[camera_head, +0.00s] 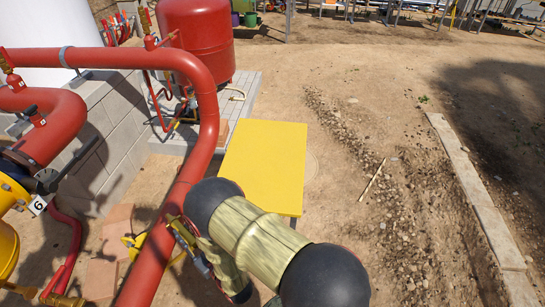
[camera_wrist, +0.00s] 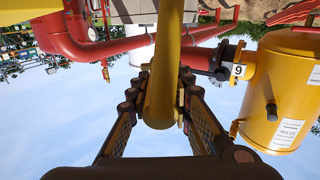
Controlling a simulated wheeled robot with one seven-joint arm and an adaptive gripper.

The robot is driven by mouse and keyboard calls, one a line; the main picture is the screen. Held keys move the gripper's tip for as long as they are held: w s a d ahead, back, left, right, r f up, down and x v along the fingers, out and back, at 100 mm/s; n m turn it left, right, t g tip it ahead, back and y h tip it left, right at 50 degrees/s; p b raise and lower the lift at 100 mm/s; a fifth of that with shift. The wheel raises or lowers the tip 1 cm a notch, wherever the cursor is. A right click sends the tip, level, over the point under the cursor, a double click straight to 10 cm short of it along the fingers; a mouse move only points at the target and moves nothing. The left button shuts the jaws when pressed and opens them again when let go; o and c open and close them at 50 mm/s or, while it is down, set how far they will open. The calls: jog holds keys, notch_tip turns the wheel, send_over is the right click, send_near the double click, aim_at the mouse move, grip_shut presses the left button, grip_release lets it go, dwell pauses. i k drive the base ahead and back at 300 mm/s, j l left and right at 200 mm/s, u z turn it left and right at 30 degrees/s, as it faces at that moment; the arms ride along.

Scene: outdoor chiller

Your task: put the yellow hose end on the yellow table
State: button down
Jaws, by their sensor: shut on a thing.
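The yellow hose end (camera_wrist: 162,92) runs down the middle of the wrist view, between the two fingers of my gripper (camera_wrist: 158,98). My gripper is shut on it. In the head view, my arm covers part of the lower middle, and part of my gripper (camera_head: 185,238) shows beside the large red pipe. A yellow piece (camera_head: 133,244) shows left of that pipe; I cannot tell whether it is the hose. The yellow table (camera_head: 263,165) stands beyond my arm, its flat top bare where visible. Its near left corner is hidden by my arm.
A thick red pipe (camera_head: 207,130) arches left of the table, close to my gripper. A red tank (camera_head: 198,38) stands on a paved slab behind. A yellow vessel (camera_wrist: 283,90) shows right in the wrist view. Open dirt ground (camera_head: 350,90) lies right of the table.

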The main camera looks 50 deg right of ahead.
aim_at(284, 141)
jog(key=k+l, duration=0.1)
jog(key=l, duration=0.3)
jog(key=k+l, duration=0.1)
jog(key=l, duration=0.75)
jog(key=k+l, duration=0.15)
jog(key=l, duration=0.25)
jog(key=k+l, duration=0.1)
jog(key=l, duration=0.3)
jog(key=i+l, duration=0.1)
jog(key=l, duration=0.3)
jog(key=i+l, duration=0.15)
jog(key=l, duration=0.25)
jog(key=i+l, duration=0.1)
jog(key=l, duration=0.3)
jog(key=i+l, duration=0.15)
jog(key=l, duration=0.25)
jog(key=i+l, duration=0.1)
jog(key=l, duration=0.3)
jog(key=i+l, duration=0.1)
jog(key=l, duration=0.3)
jog(key=i+l, duration=0.1)
jog(key=l, duration=0.5)
jog(key=i+l+u, duration=0.1)
jog(key=l, duration=0.55)
